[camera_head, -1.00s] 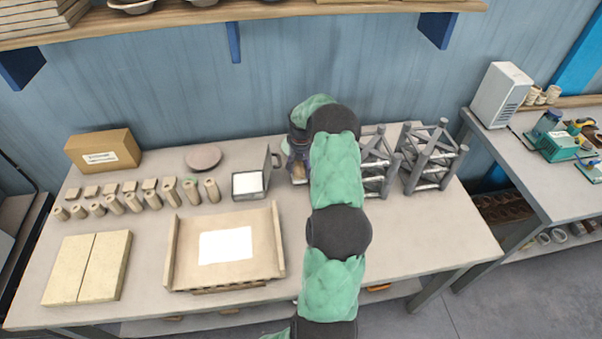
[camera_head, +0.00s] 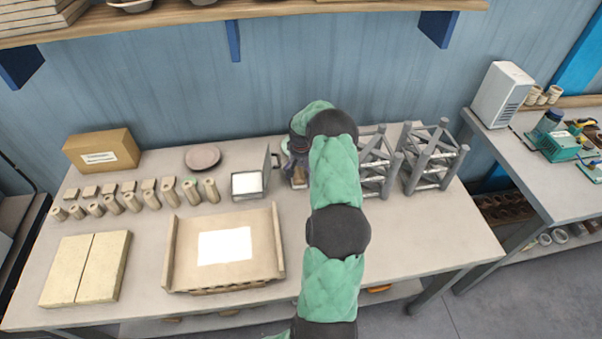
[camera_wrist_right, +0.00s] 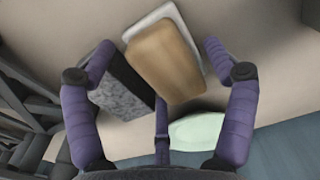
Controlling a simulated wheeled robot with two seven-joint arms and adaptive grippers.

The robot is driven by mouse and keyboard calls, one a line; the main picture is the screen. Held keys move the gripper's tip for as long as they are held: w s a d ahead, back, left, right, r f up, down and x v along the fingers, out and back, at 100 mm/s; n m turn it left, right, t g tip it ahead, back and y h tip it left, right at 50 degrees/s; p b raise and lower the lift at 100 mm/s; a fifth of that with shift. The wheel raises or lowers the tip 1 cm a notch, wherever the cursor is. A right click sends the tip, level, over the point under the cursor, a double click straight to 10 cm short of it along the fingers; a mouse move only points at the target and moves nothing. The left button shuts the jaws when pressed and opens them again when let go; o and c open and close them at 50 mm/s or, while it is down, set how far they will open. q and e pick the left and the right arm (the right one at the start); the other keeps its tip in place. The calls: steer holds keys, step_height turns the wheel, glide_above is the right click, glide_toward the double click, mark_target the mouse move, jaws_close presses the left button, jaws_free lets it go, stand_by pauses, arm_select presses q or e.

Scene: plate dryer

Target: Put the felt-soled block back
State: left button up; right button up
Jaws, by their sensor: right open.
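A tan wooden block with a pale layer along one side, apparently the felt-soled block (camera_wrist_right: 165,62), lies between the fingers of my right gripper (camera_wrist_right: 160,48) in the right wrist view. The fingers are spread, with a visible gap at the right finger. A grey speckled block (camera_wrist_right: 121,84) lies beside it, close to the left finger. In the head view my right gripper (camera_head: 298,158) is low at the back of the table, right of the open metal box; my arm hides much of it. My left gripper is not in view.
The open metal box (camera_head: 247,196) with white contents is just left of the gripper. Grey metal frames (camera_head: 428,158) stand to the right. A pale green round thing (camera_wrist_right: 196,132) is near the wall. A wooden tray (camera_head: 279,250) is at the front; the table's front right is clear.

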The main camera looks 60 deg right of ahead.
mark_target(301, 172)
steer(key=shift+r, duration=0.1)
steer(key=shift+r, duration=0.25)
step_height(301, 172, up, 12)
steer(key=p, duration=0.2)
steer(key=shift+f, duration=0.15)
